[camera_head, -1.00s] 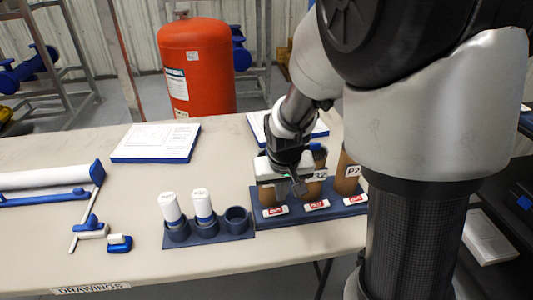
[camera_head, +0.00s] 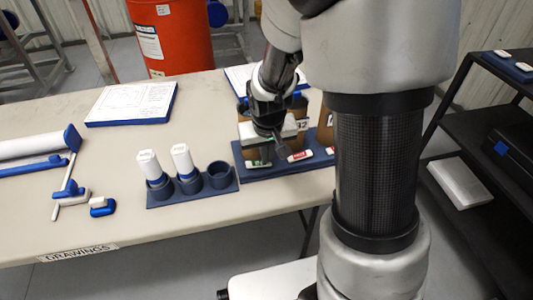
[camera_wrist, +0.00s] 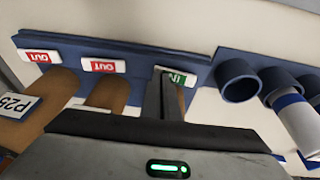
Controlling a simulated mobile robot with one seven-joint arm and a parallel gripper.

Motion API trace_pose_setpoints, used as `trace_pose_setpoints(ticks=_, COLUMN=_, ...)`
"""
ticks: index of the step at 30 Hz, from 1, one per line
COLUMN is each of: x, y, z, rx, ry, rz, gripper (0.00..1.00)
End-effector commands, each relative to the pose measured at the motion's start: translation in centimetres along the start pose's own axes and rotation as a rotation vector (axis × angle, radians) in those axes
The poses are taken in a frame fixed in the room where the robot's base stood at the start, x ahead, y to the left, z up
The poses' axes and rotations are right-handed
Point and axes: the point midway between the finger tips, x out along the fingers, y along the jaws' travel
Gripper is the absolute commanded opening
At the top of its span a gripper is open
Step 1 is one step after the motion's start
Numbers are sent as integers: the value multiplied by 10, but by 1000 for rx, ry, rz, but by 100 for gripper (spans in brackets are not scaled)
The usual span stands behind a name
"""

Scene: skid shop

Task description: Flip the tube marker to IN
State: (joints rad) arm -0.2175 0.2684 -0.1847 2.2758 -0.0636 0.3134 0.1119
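The tube rack (camera_head: 262,174) on the table has three flip markers along its front. The left marker (camera_head: 258,164) in the head view shows green; in the wrist view the same marker (camera_wrist: 176,76) reads IN. The middle marker (camera_head: 300,155) and the right marker (camera_head: 331,150) are red; in the wrist view they read OUT. My gripper (camera_head: 281,148) is above the rack's front edge, between the green and middle markers. In the wrist view its fingers (camera_wrist: 166,90) look shut together, hold nothing, and overlap the green marker's lower edge. I cannot tell whether they touch it.
Brown tubes (camera_wrist: 112,94) with number labels stand in the rack behind the markers. A three-cup holder (camera_head: 192,194) with two white-capped tubes and one empty cup stands left of it. Drawing pads and a paper roll lie farther back and left. A black shelf (camera_head: 490,130) stands right.

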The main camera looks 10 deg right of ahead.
Motion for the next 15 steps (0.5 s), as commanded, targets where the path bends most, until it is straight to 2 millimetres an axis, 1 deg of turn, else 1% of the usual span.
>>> trace_pose_setpoints(ticks=5, x=0, y=-1, z=1, rx=-1, ry=-4, rz=2, gripper=0)
trace_pose_setpoints(ticks=15, x=-6, y=-14, z=0, rx=-1, ry=-4, rz=1, gripper=0)
